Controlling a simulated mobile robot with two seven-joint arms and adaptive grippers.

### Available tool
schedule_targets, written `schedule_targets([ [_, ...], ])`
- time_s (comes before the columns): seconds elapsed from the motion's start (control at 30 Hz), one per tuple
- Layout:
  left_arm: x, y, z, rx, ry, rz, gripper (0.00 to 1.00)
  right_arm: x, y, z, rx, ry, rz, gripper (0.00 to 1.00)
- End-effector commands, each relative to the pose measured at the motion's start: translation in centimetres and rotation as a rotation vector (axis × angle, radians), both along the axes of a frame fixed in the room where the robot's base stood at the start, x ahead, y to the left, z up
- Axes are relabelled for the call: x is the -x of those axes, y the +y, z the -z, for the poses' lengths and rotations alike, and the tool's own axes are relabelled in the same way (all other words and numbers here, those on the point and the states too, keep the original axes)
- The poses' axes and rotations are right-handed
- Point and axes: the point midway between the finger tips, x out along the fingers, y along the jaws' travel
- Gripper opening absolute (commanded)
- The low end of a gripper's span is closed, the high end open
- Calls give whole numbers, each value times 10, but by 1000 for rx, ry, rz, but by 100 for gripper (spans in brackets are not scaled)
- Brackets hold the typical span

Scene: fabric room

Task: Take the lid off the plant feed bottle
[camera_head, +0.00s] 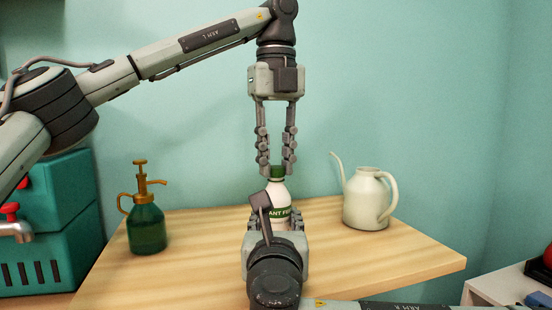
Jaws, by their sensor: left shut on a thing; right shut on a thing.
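The plant feed bottle (279,192) is white with a green label and stands upright at the middle of the wooden table. Its green lid (277,171) is at the top of the bottle, between the fingertips of my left gripper (276,168). My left gripper points straight down from above and is shut on the lid. My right gripper (275,218) comes from the front and is shut on the bottle's body. It hides the lower part of the bottle. I cannot tell whether the lid is loose on the neck.
A green spray bottle (146,228) with a brass-coloured top stands on the wooden table (400,256) at the left. A cream watering can (366,200) stands at the right. A teal box-like unit (62,215) is at the far left. Table between these is mostly clear.

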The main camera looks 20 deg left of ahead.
Motion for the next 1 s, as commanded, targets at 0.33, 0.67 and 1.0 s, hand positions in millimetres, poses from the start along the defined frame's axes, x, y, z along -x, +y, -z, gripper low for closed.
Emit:
schedule_targets([
  [0.33,0,0,-1,1,0,-849,0,-1,0,1,2,2,2,0],
  [0.67,0,0,-1,2,-1,-1062,0,0,0,1,1,1,1,0],
  [1.0,0,0,-1,2,-1,-1063,0,0,0,1,1,1,1,0],
])
